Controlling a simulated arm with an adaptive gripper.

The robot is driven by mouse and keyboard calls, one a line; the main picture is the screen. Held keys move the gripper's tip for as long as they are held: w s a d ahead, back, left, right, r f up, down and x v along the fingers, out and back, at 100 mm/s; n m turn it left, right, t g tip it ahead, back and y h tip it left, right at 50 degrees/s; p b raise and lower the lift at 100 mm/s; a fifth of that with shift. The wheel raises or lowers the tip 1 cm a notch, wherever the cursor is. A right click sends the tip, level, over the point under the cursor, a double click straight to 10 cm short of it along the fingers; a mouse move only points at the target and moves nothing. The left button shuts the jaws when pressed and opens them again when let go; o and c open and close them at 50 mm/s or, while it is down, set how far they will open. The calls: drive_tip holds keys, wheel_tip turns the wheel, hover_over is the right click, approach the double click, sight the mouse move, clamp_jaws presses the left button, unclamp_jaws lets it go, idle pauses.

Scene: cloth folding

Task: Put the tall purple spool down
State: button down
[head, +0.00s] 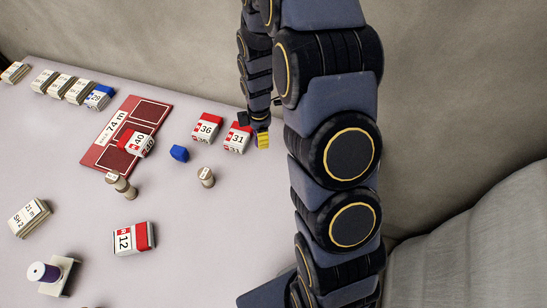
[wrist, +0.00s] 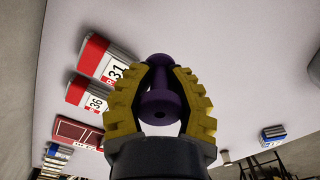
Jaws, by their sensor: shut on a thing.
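My gripper (head: 262,139) shows small and yellow in the head view, at the end of my arm near the back of the table. In the wrist view its yellow fingers (wrist: 160,72) are closed around a dark purple spool (wrist: 160,103). The spool's rounded end sticks out just beyond the fingertips, and its body shows between the fingers. The held spool cannot be made out in the head view. I cannot tell whether it touches the table.
Red-and-white boxes marked 36 (head: 207,128) and 31 (head: 237,138) stand just left of my gripper. A red board (head: 98,157) lies further left.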

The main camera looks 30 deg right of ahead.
sight(275, 159)
drive_tip(key=shift+m, duration=0.5)
drive_tip(key=shift+s+d+f, duration=0.2)
drive_tip(key=shift+d+f, duration=0.3)
drive_tip(key=shift+f, duration=0.85)
drive_tip(key=shift+s+d+f, duration=0.15)
drive_tip(key=shift+d+f, duration=0.35)
drive_tip(key=shift+f, duration=0.9)
drive_tip(key=shift+s+d+f, duration=0.2)
drive_tip(key=shift+d+f, duration=0.3)
drive_tip(key=shift+f, duration=0.85)
drive_tip(key=c, duration=0.9)
unclamp_jaws()
drive_tip(key=shift+f, duration=0.1)
drive_tip(key=shift+c, duration=0.2)
